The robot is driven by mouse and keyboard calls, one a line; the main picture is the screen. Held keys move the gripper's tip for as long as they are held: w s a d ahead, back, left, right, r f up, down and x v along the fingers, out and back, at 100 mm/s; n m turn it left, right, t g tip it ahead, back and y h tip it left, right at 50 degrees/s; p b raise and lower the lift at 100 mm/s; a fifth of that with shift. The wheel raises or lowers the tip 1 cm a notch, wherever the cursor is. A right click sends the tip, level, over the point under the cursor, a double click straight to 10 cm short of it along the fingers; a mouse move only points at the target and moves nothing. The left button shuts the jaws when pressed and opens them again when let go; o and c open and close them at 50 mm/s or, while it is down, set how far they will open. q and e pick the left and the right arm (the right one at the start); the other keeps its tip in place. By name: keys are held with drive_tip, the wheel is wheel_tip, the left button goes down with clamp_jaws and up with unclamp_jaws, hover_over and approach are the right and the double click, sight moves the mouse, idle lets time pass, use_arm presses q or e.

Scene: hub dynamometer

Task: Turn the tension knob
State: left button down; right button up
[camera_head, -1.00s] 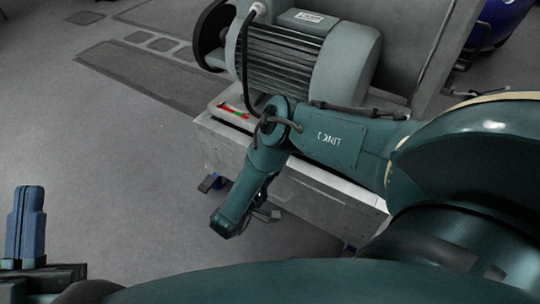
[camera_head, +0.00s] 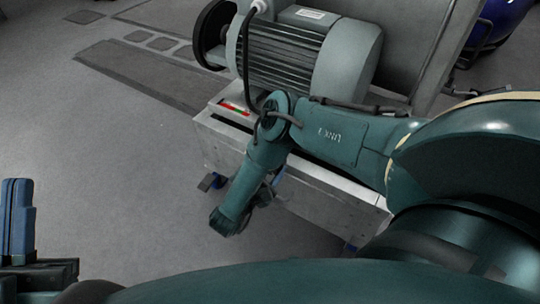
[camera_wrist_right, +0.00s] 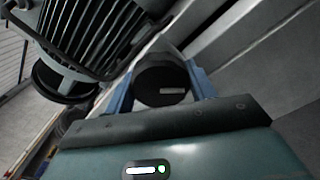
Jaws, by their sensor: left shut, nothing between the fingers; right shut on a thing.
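The tension knob (camera_wrist_right: 160,85) is a round dark knob with a pale mark on its face, seen in the right wrist view. The blue fingers of my right gripper (camera_wrist_right: 161,88) are closed on its two sides. In the head view the knob cannot be made out, and my right wrist hides most of that gripper beside the front of the grey metal bench (camera_head: 330,208). My left gripper (camera_head: 17,218) is at the lower left of the head view, its blue fingers together and empty, far from the bench.
A grey finned electric motor (camera_head: 290,60) with a black wheel (camera_head: 212,35) at its left stands on the bench. Open floor (camera_head: 110,160) lies left of the bench. A blue tank (camera_head: 505,20) is at the upper right.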

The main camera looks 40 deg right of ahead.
drive_tip(key=shift+n, duration=0.7)
use_arm(q)
drive_tip(key=shift+r, duration=0.2)
use_arm(e)
drive_tip(key=shift+n, duration=0.3)
use_arm(q)
drive_tip(key=shift+f, duration=0.1)
use_arm(e)
drive_tip(key=o, duration=1)
